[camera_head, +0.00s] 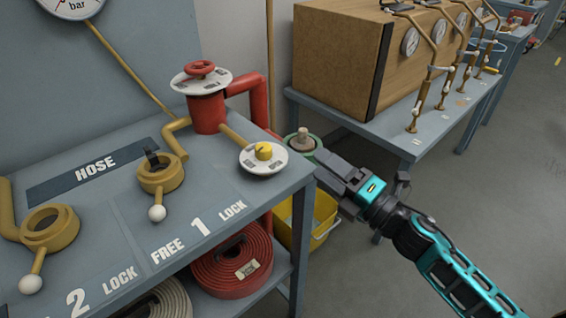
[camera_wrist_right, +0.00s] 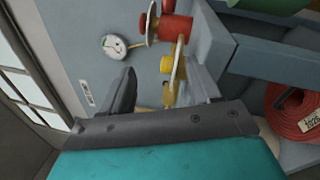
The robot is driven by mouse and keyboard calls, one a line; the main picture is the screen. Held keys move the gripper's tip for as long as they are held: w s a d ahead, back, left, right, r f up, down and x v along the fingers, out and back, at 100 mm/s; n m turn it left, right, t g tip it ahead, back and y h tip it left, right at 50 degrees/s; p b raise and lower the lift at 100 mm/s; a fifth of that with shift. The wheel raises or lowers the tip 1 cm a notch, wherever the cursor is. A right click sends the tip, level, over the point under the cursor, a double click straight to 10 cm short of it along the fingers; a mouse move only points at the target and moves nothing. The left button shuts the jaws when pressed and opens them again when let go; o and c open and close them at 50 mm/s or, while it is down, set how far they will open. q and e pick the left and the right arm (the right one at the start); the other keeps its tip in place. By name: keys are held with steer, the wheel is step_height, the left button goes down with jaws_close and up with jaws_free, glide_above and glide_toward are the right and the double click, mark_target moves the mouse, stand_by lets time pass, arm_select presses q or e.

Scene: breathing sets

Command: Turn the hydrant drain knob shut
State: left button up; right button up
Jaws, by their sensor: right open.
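The red hydrant (camera_head: 207,108) stands at the back of the grey bench, with a red handwheel (camera_head: 200,68) above a white dial. A yellow pipe runs from it to the drain knob (camera_head: 264,151), a small yellow knob over a white round dial. My right gripper (camera_head: 325,165) is just right of the knob, past the bench edge, apart from it. In the right wrist view its jaws (camera_wrist_right: 165,90) are open and empty. The yellow knob (camera_wrist_right: 167,63) shows between the fingers, beyond them, with its dial edge-on. My left gripper is out of view.
Yellow valves with white-tipped levers (camera_head: 157,212) stand on the bench (camera_head: 205,190). A green round fitting (camera_head: 303,142) is by my right gripper. A red coiled hose (camera_head: 232,262) lies on the shelf below. A yellow bucket (camera_head: 325,215) stands beside the bench.

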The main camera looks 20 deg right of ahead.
mark_target(263, 147)
steer(key=w+a+n+g+y+b, duration=0.1)
steer(key=w+a+n, duration=0.2)
steer(key=n, duration=0.3)
steer(key=w+a+n+g+y+b, duration=0.1)
steer(key=w+a+n+g+y, duration=0.1)
steer(key=n, duration=0.4)
steer(key=w+a+n+g+y+b, duration=0.1)
steer(key=w+a+n+g, duration=0.1)
steer(key=w+a+n, duration=0.2)
steer(key=shift+w+a+r+n+y+b, duration=0.1)
steer(key=shift+w+r+n+y+b, duration=0.1)
steer(key=shift+n, duration=0.5)
steer(key=shift+w+a+r+n+y+b, duration=0.1)
steer(key=shift+w+n+y, duration=0.1)
steer(key=shift+n, duration=0.5)
steer(key=shift+c, duration=0.3)
